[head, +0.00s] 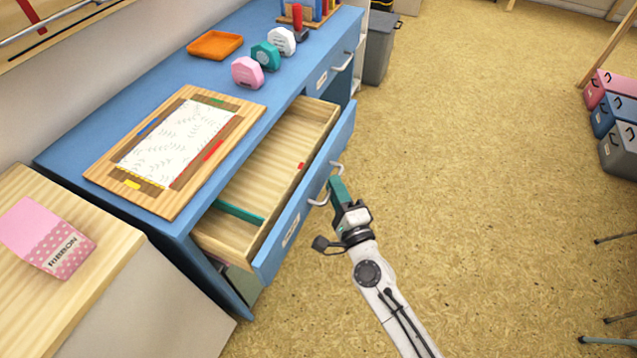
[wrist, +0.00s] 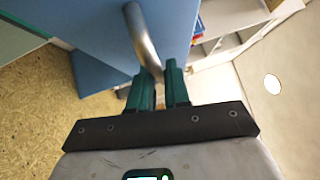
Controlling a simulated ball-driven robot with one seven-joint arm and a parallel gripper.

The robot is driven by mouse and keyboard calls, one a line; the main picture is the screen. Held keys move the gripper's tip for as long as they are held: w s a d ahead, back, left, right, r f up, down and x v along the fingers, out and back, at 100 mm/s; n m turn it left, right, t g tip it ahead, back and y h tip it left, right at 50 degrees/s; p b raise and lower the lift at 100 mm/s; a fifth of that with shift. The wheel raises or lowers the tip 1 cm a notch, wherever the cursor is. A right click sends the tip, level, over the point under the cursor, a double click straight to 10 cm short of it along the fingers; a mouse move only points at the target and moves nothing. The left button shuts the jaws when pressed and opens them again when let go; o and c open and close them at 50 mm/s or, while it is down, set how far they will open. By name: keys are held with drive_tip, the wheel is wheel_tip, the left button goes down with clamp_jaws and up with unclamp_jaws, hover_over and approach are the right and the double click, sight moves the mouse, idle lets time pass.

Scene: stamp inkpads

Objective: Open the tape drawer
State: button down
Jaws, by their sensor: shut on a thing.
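A blue-fronted drawer (head: 308,188) with a pale wooden inside stands well out from the blue desk (head: 65,150). A white label is on its front; I cannot read it. A curved metal handle (head: 320,198) is on the drawer front, and in the wrist view the handle (wrist: 143,42) runs down between the teal fingers. My gripper (head: 335,181) is shut on the handle, its fingertips (wrist: 158,80) around the bar's end. A teal strip (head: 240,213) and a small red thing (head: 300,166) are in the drawer.
On the desk are a wooden board (head: 100,170) with patterned paper, pink, teal and white dispensers, and an orange tray (head: 215,44). A pink ribbon box (head: 70,257) sits on the left cabinet. Grey bin (head: 378,48) stands behind.

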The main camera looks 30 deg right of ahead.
drive_tip(key=shift+s+d, duration=0.25)
drive_tip(key=shift+s, duration=0.2)
drive_tip(key=c, duration=1.2)
unclamp_jaws()
drive_tip(key=shift+o, duration=0.2)
drive_tip(key=b+v, duration=0.2)
drive_tip(key=v, duration=0.8)
drive_tip(key=shift+s, duration=0.4)
drive_tip(key=shift+f, duration=0.1)
